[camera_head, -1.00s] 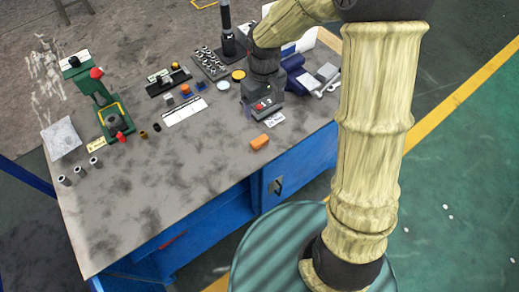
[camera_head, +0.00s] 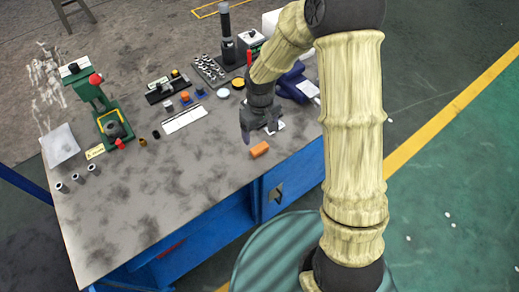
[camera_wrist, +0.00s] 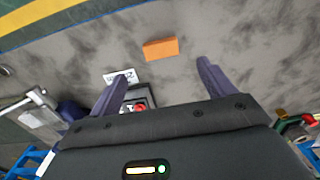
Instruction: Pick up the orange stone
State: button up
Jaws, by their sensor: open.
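The orange stone (camera_head: 259,149) is a small block lying on the grey worktable (camera_head: 190,190), near its right front edge. In the wrist view the orange stone (camera_wrist: 161,48) lies ahead of the fingertips, between their lines and apart from both. My gripper (camera_head: 252,133) hangs over the table just behind and slightly left of the stone in the head view. In the wrist view my gripper (camera_wrist: 162,72) has its two purple-grey fingers spread wide, with nothing between them.
A grey device with a red button (camera_wrist: 140,105) and a white label (camera_wrist: 121,76) lie near one finger. A green press (camera_head: 105,115), a white ruled strip (camera_head: 184,119) and a socket rack (camera_head: 210,71) stand farther off.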

aim_at(260, 148)
jog(key=shift+f, duration=1.7)
notch_tip(260, 148, down, 5)
jog(key=shift+a+f, duration=0.1)
jog(key=shift+f, duration=0.05)
jog(key=shift+c, duration=0.4)
jog(key=c, duration=1)
